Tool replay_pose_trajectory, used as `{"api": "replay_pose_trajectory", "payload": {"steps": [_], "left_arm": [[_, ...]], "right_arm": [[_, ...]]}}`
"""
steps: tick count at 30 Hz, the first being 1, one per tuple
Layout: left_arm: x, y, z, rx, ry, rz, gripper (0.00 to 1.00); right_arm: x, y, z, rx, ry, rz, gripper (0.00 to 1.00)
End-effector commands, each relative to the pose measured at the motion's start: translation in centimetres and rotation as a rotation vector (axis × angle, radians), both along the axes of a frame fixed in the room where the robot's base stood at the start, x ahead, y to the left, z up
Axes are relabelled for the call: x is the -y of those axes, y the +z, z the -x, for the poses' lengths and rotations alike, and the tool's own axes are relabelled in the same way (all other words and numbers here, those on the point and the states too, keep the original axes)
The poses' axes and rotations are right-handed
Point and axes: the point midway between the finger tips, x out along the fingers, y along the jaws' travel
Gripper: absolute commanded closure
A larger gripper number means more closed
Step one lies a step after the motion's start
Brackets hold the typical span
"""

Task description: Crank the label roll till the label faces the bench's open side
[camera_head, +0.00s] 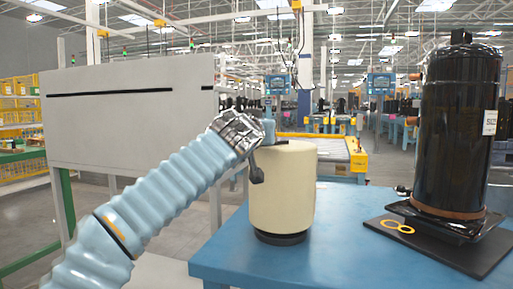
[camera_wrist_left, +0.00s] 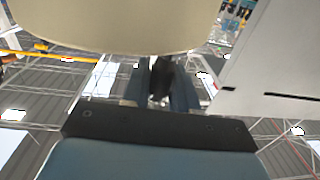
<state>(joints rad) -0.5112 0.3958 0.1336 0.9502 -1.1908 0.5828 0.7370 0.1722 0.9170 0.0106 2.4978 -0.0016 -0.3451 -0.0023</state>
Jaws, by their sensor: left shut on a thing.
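The cream label roll (camera_head: 282,190) stands upright on a dark round base (camera_head: 281,238) near the left edge of the blue bench (camera_head: 342,222). No label shows on the side of the roll facing me. My left gripper (camera_wrist_left: 160,88) is shut on a dark crank handle (camera_wrist_left: 162,78), with its two fingers on either side of it. In the head view my left arm reaches up from the lower left to the roll's upper left side, and the fingertips are hard to make out there. The roll's underside edge (camera_wrist_left: 120,38) fills the top of the wrist view. My right gripper is not in view.
A tall black compressor (camera_head: 458,130) stands on a dark mat (camera_head: 440,245) on the right of the bench. A grey panel (camera_head: 130,115) stands behind my left arm. The bench between roll and mat is clear.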

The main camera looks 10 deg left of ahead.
Motion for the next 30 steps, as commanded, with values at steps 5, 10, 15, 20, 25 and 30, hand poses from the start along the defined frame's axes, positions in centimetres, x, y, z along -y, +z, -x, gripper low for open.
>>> {"api": "replay_pose_trajectory", "payload": {"steps": [5,10,15,20,25,30], "left_arm": [[0.8,-0.4,0.4,-0.003,0.084,0.0,1.0],[1.1,-0.3,0.8,-0.004,0.17,0.0,1.0],[1.5,-0.2,1.1,-0.005,0.256,-0.002,1.0],[1.9,-0.1,1.3,-0.005,0.337,-0.002,1.0],[2.4,0.0,1.6,-0.005,0.415,-0.002,1.0],[2.7,0.0,1.7,-0.005,0.483,-0.002,1.0]], "right_arm": [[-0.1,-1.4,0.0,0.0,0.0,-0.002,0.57],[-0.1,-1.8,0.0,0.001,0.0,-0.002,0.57],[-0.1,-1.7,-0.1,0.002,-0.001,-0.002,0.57],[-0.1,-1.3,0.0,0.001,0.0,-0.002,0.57],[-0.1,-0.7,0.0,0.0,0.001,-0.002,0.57],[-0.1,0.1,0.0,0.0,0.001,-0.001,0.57]]}}
